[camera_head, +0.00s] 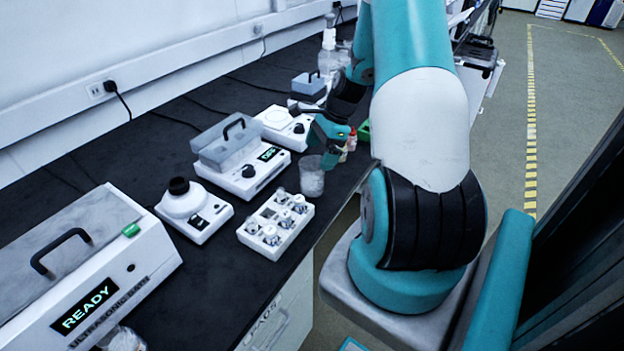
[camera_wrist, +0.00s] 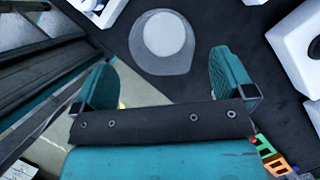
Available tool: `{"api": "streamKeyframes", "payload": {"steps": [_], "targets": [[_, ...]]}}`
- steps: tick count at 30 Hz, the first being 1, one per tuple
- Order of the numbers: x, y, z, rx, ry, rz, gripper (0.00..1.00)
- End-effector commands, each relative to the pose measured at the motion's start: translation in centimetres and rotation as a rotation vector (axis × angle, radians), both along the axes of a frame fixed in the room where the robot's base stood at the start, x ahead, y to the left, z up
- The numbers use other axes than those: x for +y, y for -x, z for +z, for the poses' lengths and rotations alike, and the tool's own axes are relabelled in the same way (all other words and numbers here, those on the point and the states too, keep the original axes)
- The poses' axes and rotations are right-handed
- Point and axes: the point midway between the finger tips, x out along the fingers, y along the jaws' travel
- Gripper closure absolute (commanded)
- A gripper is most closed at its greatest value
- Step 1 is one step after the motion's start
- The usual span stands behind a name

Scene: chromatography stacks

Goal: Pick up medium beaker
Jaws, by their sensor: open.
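A clear beaker (camera_head: 312,176) stands on the black bench near its front edge, beside the white vial rack. It also shows in the wrist view (camera_wrist: 163,42) from above, as a round frosted shape with a pale disc inside. My gripper (camera_wrist: 165,85) is open and empty, with its two teal fingers spread apart. The beaker lies ahead of the fingertips, roughly midway between them and not gripped. I cannot tell whether this beaker is the medium one.
A white rack with several vials (camera_head: 275,225) stands close to the beaker. A small white device with a black top (camera_head: 193,208), a heater unit (camera_head: 240,160) and an ultrasonic bath (camera_head: 85,265) line the bench. Small colored items (camera_wrist: 275,155) lie near one finger. The bench edge is close.

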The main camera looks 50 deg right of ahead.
Motion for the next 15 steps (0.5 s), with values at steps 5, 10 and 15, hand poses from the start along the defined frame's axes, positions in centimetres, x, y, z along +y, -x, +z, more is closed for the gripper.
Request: {"api": "streamKeyframes", "payload": {"steps": [5, 10, 15], "targets": [[0.5, -0.3, -1.3, 0.003, -0.003, 0.002, 0.00], [1.2, -1.0, -3.8, 0.001, -0.002, 0.002, 0.00], [1.6, -1.3, -5.0, 0.000, 0.000, 0.000, 0.00]]}}
